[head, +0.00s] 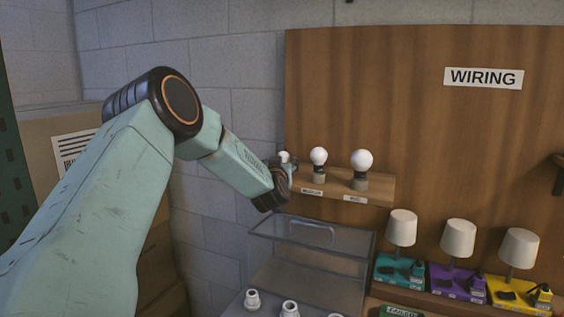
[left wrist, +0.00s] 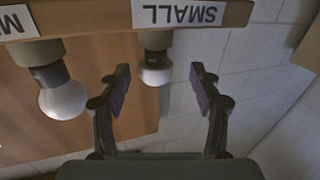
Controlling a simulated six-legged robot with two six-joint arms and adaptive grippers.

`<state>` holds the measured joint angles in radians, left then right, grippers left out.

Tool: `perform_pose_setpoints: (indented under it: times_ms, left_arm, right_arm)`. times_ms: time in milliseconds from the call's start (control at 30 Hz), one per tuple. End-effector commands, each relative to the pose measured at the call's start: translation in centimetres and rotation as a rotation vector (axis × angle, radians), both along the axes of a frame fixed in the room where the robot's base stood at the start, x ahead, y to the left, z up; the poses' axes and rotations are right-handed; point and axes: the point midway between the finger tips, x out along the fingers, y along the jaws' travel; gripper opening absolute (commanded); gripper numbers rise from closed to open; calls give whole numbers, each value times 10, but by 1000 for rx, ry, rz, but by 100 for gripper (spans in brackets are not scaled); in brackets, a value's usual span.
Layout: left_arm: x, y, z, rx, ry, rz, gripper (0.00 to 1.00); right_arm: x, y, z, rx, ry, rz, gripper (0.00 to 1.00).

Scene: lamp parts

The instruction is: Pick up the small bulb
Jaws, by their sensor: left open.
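The small bulb (left wrist: 155,75) is white and round, in a holder by the SMALL label, and shows upside down in the left wrist view. In the head view its white top (head: 284,157) peeks out above my gripper, which hides the rest. My left gripper (left wrist: 158,88) is open, with one finger on each side of the bulb in the picture. I cannot tell whether the fingers touch it or how deep it sits between them. In the head view the gripper (head: 283,178) is at the left end of the bulb shelf. My right gripper is not in view.
A medium bulb (head: 319,156) and a bigger bulb (head: 362,160) stand on the wooden shelf (head: 385,190) to the right. A clear lidded case (head: 312,236) is below. Several white sockets (head: 290,308) stand in front. Lamps with white shades (head: 458,238) stand lower right.

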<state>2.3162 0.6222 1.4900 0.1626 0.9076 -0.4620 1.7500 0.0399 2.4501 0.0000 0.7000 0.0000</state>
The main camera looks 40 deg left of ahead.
Motion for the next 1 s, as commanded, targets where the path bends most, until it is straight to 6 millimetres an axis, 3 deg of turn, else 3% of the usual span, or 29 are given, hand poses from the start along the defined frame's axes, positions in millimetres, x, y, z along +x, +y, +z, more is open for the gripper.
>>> perform_pose_setpoints:
  times_ms: [300,633,1000]
  left_arm:
    - [28,18,-1,2,0,-2,64]
    - [31,21,-1,0,0,-2,64]
    - [31,21,-1,1,0,-2,33]
  right_arm:
    - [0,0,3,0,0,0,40]
    - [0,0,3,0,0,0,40]
    - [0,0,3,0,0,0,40]
